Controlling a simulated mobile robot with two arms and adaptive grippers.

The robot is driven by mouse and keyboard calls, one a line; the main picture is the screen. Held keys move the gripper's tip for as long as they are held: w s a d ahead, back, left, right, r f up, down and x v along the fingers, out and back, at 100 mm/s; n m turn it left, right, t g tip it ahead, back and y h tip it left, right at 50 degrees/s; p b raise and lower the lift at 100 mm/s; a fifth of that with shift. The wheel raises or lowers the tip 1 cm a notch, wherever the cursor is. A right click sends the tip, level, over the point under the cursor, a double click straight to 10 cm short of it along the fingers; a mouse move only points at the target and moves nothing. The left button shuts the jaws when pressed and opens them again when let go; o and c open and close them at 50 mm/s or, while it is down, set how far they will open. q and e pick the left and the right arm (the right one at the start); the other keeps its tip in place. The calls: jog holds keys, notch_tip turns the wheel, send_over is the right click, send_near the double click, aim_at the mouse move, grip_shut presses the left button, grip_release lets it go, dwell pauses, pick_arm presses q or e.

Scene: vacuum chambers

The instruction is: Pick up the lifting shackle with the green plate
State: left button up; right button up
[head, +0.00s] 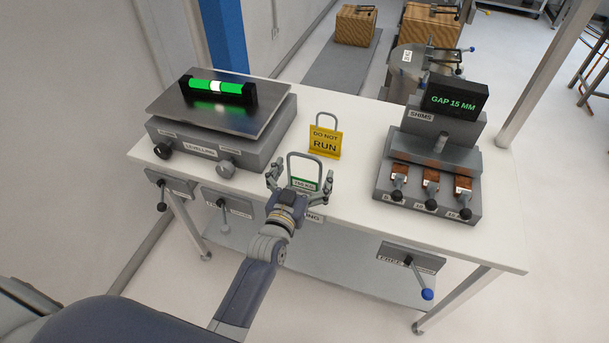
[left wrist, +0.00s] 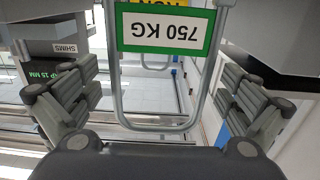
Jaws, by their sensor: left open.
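The lifting shackle with the green plate (head: 304,183) stands on the white table near its front edge, a grey loop with a green-bordered plate at its foot. In the left wrist view the plate (left wrist: 166,30) reads "750 KG" upside down, and the loop runs between the fingers. My left gripper (head: 300,185) is open, with one finger on each side of the shackle; both fingers look apart from the loop. In the left wrist view the open fingers (left wrist: 160,105) show at left and right. My right gripper is not in view.
Behind the shackle stands a yellow "DO NOT RUN" tag (head: 325,142) with its own loop. A levelling unit (head: 210,145) is at left and a shims stand (head: 425,190) at right. Levers hang on the table front, including a blue-knobbed one (head: 427,294).

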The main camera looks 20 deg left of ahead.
pick_arm(q)
jog(key=c, duration=1.4)
jog(key=shift+r, duration=0.1)
jog(key=shift+r, duration=0.1)
